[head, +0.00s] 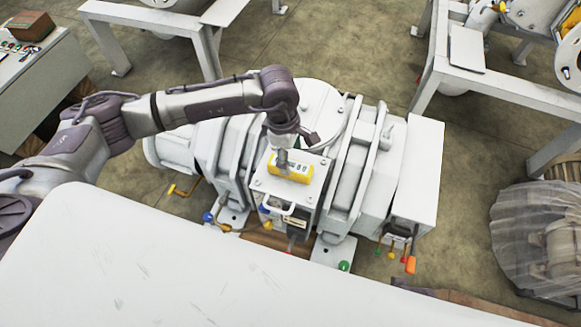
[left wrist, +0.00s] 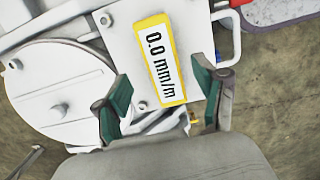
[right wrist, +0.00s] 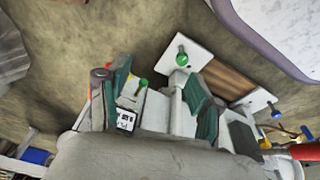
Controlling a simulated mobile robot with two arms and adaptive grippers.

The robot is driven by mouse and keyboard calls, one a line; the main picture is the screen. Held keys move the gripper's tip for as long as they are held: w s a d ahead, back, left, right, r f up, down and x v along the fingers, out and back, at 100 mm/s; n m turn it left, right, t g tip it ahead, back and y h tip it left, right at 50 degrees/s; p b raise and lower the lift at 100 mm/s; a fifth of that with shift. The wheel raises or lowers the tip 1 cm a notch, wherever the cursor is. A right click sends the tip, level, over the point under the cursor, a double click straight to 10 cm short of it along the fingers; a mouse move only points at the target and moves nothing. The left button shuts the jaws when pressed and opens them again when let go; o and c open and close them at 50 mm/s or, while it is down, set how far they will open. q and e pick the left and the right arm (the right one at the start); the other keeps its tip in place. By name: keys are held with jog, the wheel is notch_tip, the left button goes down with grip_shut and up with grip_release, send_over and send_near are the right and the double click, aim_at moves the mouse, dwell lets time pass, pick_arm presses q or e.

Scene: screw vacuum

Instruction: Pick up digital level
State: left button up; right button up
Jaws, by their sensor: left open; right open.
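The digital level (head: 290,167) is a yellow-framed block lying on the flat top plate of the white vacuum machine (head: 322,97). In the left wrist view the level (left wrist: 160,62) shows a white face reading "0.0 mm/m". My left gripper (head: 282,156) points down over the level and hides part of it in the head view. In the left wrist view its two green-padded fingers (left wrist: 160,84) are apart, with the level's lower end between them in the picture; contact cannot be told. My right gripper (right wrist: 157,80) is open and empty, and is not seen in the head view.
A white handle (head: 277,208) stands at the plate's front edge. Small coloured valves (head: 392,255) stick out low on the machine. White frames (head: 492,95) stand at the back right, and a wrapped round object (head: 543,232) is at the right. Bare floor lies between them.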

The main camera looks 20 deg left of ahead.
pick_arm(q)
notch_tip(320, 180, down, 5)
jog(key=shift+s+b, duration=0.15)
jog(key=shift+b, duration=0.15)
jog(key=shift+r, duration=0.1)
grip_shut()
pick_arm(e)
jog(key=shift+w+r, duration=0.3)
jog(key=shift+r, duration=0.55)
